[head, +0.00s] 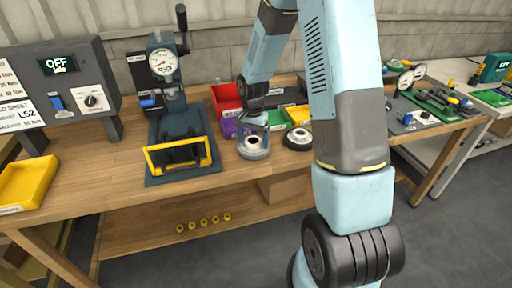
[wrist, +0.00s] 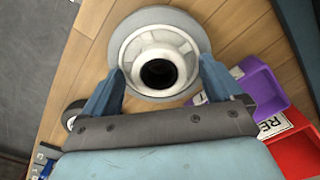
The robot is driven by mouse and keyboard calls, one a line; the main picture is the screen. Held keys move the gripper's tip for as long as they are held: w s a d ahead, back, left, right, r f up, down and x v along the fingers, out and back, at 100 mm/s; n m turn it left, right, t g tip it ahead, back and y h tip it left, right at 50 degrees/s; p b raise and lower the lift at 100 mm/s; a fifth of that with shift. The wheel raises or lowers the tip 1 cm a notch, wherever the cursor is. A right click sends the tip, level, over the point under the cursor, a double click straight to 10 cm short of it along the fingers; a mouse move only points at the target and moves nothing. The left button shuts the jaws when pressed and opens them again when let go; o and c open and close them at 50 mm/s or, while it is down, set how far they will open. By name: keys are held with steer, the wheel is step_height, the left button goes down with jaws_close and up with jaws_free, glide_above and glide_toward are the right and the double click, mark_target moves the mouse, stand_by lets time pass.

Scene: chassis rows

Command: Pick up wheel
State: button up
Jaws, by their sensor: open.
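A grey-rimmed wheel with a pale hub and dark centre hole (wrist: 159,52) lies flat on the wooden bench, and it also shows in the head view (head: 254,153). My gripper (wrist: 160,85) is open, with one blue finger on either side of the wheel's near part. In the head view my gripper (head: 253,128) is right above this wheel. I cannot tell whether the fingers touch it. A second wheel with a dark tyre (head: 298,138) lies to its right, and a small part of a dark wheel (wrist: 72,115) shows at the left of the wrist view.
A press with a dial gauge (head: 163,63) and a yellow-framed fixture (head: 180,156) stand to the left. Red (head: 226,100) and purple bins (wrist: 248,92) stand close to the gripper. A yellow bin (head: 298,115) sits behind the second wheel. The bench's front left (head: 100,195) is clear.

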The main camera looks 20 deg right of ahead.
steer(key=shift+c, duration=0.3)
steer(key=c, duration=1.4)
